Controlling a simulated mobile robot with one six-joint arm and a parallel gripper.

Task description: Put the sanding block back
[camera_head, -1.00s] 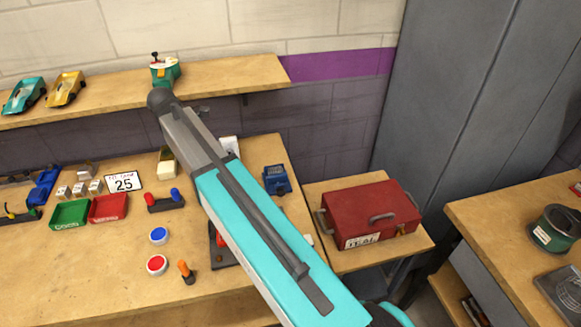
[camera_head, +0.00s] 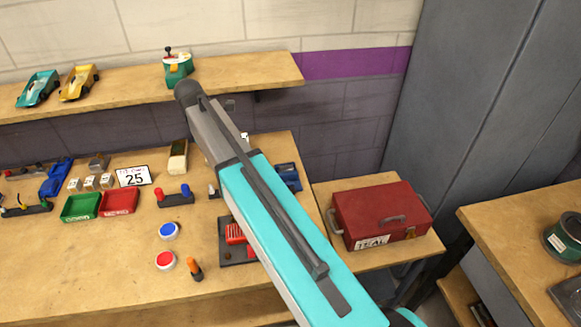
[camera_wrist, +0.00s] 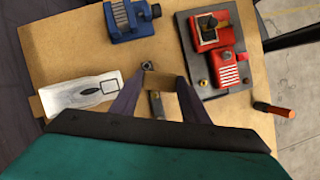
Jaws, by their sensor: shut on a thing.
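My gripper (camera_wrist: 162,92) shows in the wrist view with its two dark fingers closed on a small tan block, likely the sanding block (camera_wrist: 174,82). The block sits between the fingertips over the wooden bench, and its lower part is hard to make out. I cannot tell whether it touches the bench. In the head view my grey and teal arm hides the gripper and the held block. A cream and dark block-like thing (camera_head: 178,158) stands at the back of the bench there.
A red device on a dark plate (camera_wrist: 218,60), a blue device (camera_wrist: 130,18) and a white packet (camera_wrist: 82,97) surround the gripper. Green (camera_head: 80,207) and red trays (camera_head: 119,202) lie left. A red toolbox (camera_head: 380,217) stands right. The front left bench is clear.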

